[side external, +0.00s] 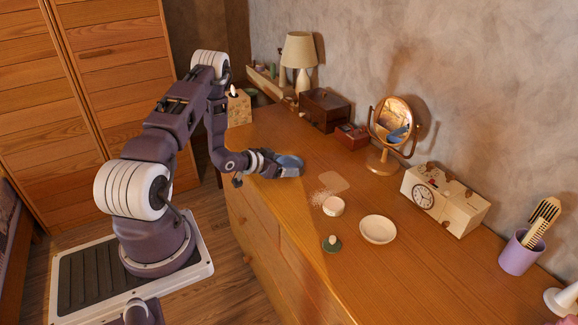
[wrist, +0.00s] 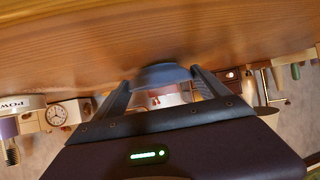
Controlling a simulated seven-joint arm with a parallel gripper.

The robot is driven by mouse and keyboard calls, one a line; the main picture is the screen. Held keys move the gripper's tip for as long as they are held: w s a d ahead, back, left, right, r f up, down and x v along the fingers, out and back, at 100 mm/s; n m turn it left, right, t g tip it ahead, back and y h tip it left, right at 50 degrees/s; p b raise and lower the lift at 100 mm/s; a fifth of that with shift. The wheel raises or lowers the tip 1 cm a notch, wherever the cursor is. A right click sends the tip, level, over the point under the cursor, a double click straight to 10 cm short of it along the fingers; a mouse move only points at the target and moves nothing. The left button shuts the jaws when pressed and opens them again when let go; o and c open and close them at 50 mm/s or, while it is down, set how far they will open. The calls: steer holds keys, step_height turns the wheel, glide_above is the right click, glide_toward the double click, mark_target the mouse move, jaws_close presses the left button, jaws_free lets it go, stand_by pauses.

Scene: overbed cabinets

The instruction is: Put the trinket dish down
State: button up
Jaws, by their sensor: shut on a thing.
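The trinket dish, a blue-grey shallow piece, shows at the end of my gripper in the side external view (side external: 291,164). In the wrist view the dish (wrist: 160,74) sits between the two dark fingers. My gripper (side external: 276,168) is shut on it, low over the left part of the wooden dresser top (side external: 300,250). In the wrist view, which looks upside down, the wood lies very close to the dish. I cannot tell whether the dish touches it.
A mirror (side external: 391,130), red box (side external: 351,135), wooden box (side external: 323,110) and clock (side external: 424,196) stand behind.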

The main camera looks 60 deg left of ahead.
steer(key=shift+f, duration=0.15)
steer(key=o, duration=1.3)
steer(key=shift+o, duration=0.2)
